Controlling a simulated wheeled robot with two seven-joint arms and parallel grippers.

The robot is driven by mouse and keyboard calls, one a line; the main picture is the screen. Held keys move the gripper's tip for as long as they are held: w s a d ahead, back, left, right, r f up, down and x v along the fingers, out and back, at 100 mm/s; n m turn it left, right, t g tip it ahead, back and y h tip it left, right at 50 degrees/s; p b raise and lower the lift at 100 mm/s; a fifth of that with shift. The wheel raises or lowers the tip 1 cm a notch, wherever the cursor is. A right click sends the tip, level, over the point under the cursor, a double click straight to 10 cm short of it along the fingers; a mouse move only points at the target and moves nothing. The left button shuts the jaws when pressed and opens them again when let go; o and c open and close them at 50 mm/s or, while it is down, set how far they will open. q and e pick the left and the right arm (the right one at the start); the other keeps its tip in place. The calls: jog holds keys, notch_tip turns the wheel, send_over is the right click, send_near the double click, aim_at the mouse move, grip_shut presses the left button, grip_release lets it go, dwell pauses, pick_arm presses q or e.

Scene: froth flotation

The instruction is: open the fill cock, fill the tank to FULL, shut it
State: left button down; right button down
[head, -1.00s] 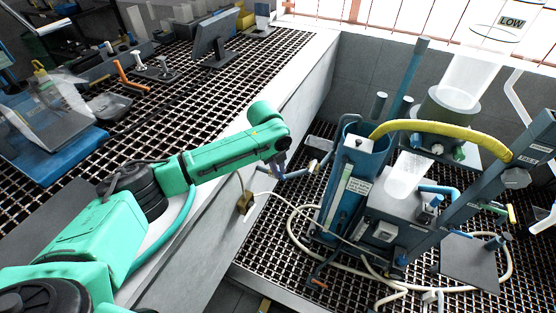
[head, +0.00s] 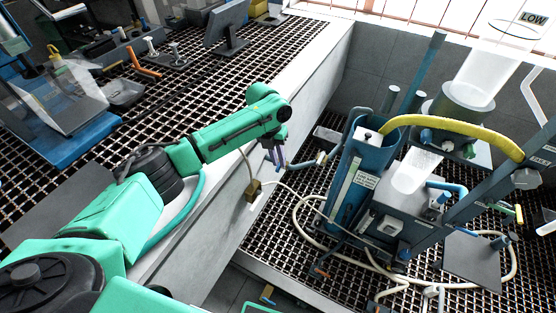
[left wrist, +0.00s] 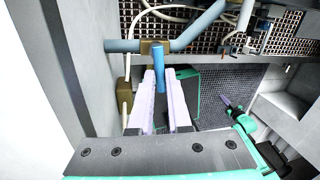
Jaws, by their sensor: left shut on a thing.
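A blue pipe (left wrist: 205,30) carries a brass-coloured cock body (left wrist: 155,48) in the left wrist view. Its blue lever (left wrist: 158,80) points back toward my wrist. My left gripper (head: 279,160) is shut on this lever, with a pale finger on each side of it. The pipe (head: 305,163) also shows in the head view, just right of the gripper. A green arm with a pale tip, apparently my right gripper (left wrist: 230,103), shows in the left wrist view.
A blue upright tank (head: 350,185) and a yellow hose (head: 455,130) stand right of my gripper. A pale hose (head: 300,225) loops over the grating. A brass-coloured block (head: 252,191) hangs by the white bench wall (head: 300,100), close to my left wrist.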

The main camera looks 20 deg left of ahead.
pick_arm(q)
jog(key=shift+a+m+b, duration=0.25)
jog(key=shift+m+b, duration=0.05)
jog(key=shift+m, duration=0.5)
jog(key=c, duration=0.9)
grip_release()
jog(key=shift+a, duration=0.1)
jog(key=shift+o, duration=0.2)
jog(key=shift+r, duration=0.1)
notch_tip(320, 180, up, 14)
jog(key=a+b, duration=0.1)
jog(key=a, duration=0.2)
jog(key=shift+w, duration=0.3)
